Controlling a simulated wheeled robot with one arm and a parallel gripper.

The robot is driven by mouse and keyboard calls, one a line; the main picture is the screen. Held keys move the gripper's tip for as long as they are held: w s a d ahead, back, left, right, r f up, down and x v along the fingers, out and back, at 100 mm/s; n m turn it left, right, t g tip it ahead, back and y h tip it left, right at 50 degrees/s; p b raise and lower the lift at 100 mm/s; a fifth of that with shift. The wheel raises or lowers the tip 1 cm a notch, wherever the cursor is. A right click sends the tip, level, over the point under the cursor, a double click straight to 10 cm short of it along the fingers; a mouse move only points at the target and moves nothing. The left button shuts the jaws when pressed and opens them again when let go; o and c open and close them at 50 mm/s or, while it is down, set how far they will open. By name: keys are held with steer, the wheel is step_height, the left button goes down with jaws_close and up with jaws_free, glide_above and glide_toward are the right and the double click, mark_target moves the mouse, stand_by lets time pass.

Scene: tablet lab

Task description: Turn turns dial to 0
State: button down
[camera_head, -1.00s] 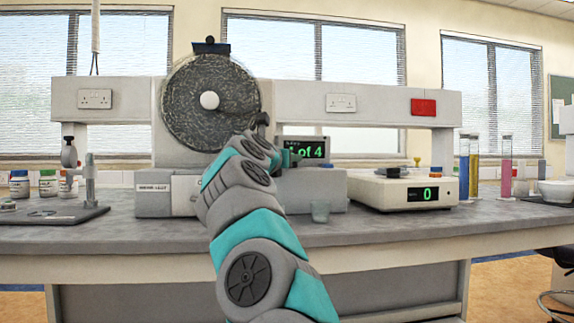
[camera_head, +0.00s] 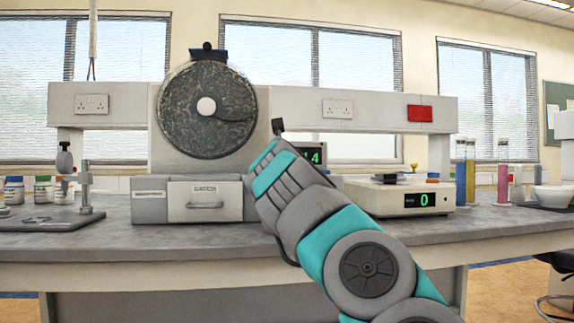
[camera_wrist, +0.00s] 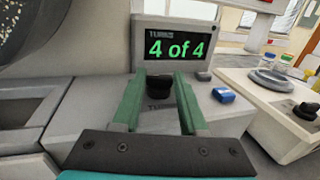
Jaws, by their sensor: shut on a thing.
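In the wrist view the black turns dial (camera_wrist: 160,90) sits on the grey machine front, above a "TURNS" label. My gripper (camera_wrist: 159,78) has its two green fingers on either side of the dial and is shut on it. Just behind the dial the display (camera_wrist: 177,45) reads "4 of 4" in green. In the head view the display (camera_head: 312,156) is partly covered by my arm. The dial and my fingertips are hidden there behind my arm.
A blue button (camera_wrist: 223,95) lies right of the dial. A white balance (camera_head: 395,198) reading 0 stands to the right. Coloured cylinders (camera_head: 465,172) stand farther right.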

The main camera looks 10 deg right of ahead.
steer(key=shift+c, duration=2.2)
jaws_free()
steer(key=shift+s+a+f, duration=0.1)
steer(key=shift+s+a, duration=0.15)
steer(key=shift+s, duration=0.3)
steer(key=b+v, duration=0.1)
steer(key=v, duration=0.5)
steer(key=shift+s+b, duration=0.3)
steer(key=shift+s, duration=0.05)
